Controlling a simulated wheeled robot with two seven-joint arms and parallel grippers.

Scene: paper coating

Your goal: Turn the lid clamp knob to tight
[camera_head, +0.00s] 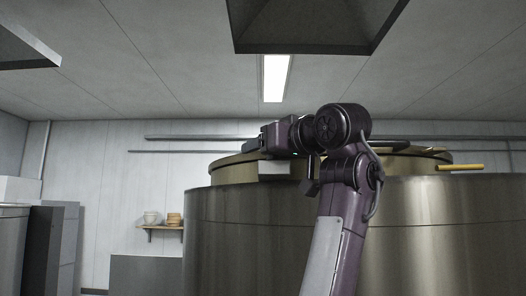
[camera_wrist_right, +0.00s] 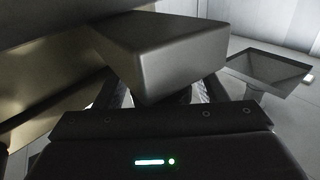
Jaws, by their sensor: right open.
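My right arm reaches up in the head view, and its gripper (camera_head: 250,144) points left, over the rim of a large brass-coloured vat (camera_head: 235,225). A blocky grey piece (camera_wrist_right: 175,50), which may be the clamp knob, stands just in front of the right gripper (camera_wrist_right: 160,96) in the wrist view. The fingers show partly on either side of it, and the gripper is open. I cannot tell whether they touch it. A pale block (camera_head: 275,168) shows below the gripper at the lid's edge; it may be the same piece. The lid (camera_head: 228,160) is partly hidden by my arm. My left gripper is out of view.
A yellow bar (camera_head: 461,167) sticks out at the vat's right. A grey hood (camera_head: 315,25) hangs overhead. A small shelf (camera_head: 160,228) with bowls is on the back wall. Grey cabinets (camera_head: 45,245) stand at left. The air left of the gripper is clear.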

